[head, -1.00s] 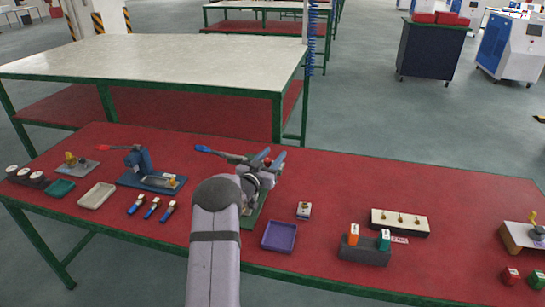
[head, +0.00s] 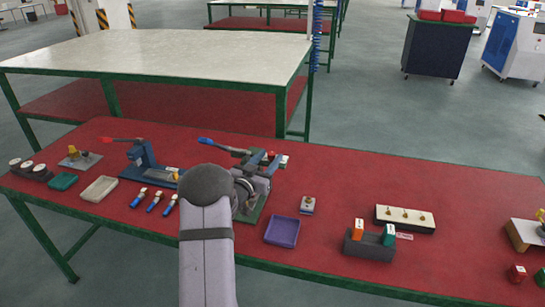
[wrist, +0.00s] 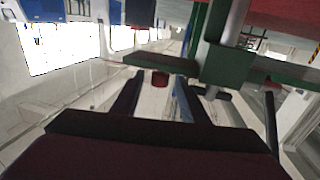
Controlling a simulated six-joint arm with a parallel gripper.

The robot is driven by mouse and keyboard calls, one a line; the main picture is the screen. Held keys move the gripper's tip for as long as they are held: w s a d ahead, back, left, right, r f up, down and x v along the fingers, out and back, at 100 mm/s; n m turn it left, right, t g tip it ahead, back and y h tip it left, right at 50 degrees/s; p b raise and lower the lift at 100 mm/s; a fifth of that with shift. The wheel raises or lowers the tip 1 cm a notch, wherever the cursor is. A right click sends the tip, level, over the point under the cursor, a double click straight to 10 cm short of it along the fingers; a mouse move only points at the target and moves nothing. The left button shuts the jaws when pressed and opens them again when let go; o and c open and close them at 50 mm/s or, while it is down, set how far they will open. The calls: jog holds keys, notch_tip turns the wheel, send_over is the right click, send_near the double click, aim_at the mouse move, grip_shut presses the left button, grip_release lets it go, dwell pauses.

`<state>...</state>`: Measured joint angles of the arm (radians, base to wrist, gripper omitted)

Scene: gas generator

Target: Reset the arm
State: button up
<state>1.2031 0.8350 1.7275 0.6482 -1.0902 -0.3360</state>
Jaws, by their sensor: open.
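My gripper (head: 272,164) is beyond the rounded grey joint of my arm in the head view, over the red-topped bench (head: 340,175). It is open, and nothing shows held in it. It overlaps a blue-handled lever device (head: 225,149) on a green base plate (head: 255,211) in the picture. I cannot tell whether they touch. My arm hides part of that device and plate. The wrist view is tilted and mostly shows the floor, bright areas and a green structure (wrist: 225,66).
A red-handled press (head: 142,160), a beige tray (head: 100,188) and several blue-and-white small items (head: 155,201) lie at the left. A purple tray (head: 282,231), a grey holder (head: 368,246) with orange and green blocks, and a white strip (head: 405,219) stand at the right. The back-right bench top is clear.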

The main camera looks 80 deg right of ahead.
jog(key=shift+w+a, duration=0.1)
jog(key=shift+a, duration=0.5)
